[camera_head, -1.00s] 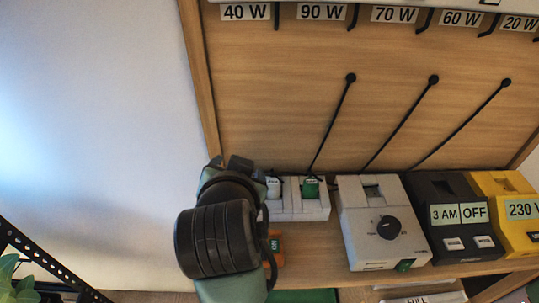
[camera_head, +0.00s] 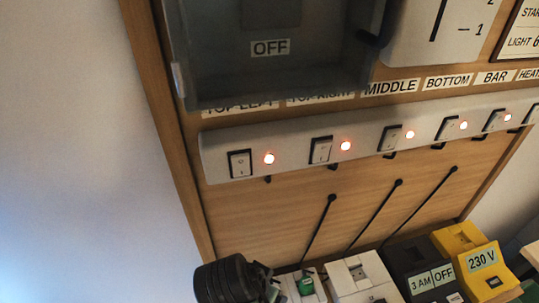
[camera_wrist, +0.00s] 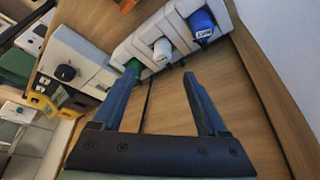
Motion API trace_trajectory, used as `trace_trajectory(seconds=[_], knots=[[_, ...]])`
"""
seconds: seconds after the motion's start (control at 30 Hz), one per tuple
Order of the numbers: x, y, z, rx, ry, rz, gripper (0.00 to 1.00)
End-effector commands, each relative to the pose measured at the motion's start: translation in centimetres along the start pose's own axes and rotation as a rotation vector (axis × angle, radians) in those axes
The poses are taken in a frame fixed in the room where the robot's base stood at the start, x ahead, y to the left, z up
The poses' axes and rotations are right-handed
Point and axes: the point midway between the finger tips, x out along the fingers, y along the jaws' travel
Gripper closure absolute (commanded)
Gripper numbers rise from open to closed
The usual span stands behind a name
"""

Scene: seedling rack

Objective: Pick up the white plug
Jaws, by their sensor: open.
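The white plug (camera_wrist: 162,48) sits in the middle of a pale socket strip (camera_wrist: 140,42) in the wrist view. A blue plug (camera_wrist: 202,25) is to its right and a green plug (camera_wrist: 133,68) to its lower left, both in the same strip. My gripper (camera_wrist: 160,73) is open and empty, its two blue-grey fingers pointing at the strip. The white plug lies just past the gap between the fingertips, apart from them. The left fingertip is close to the green plug. In the head view the strip (camera_head: 306,290) is cut by the bottom edge, and my wrist hides part of it.
A white box with a black knob (camera_wrist: 70,65) stands left of the strip in the wrist view. A black box (camera_head: 420,275) and a yellow box (camera_head: 470,252) stand farther right in the head view. A switch bar (camera_head: 290,148) with red lights crosses the wooden board above.

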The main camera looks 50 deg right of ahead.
Motion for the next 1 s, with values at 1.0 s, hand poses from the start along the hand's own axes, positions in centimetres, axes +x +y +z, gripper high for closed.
trace_trajectory(seconds=[1.0], knots=[[9.4, -0.2, -0.3, -0.001, 0.001, -0.006, 0.24]])
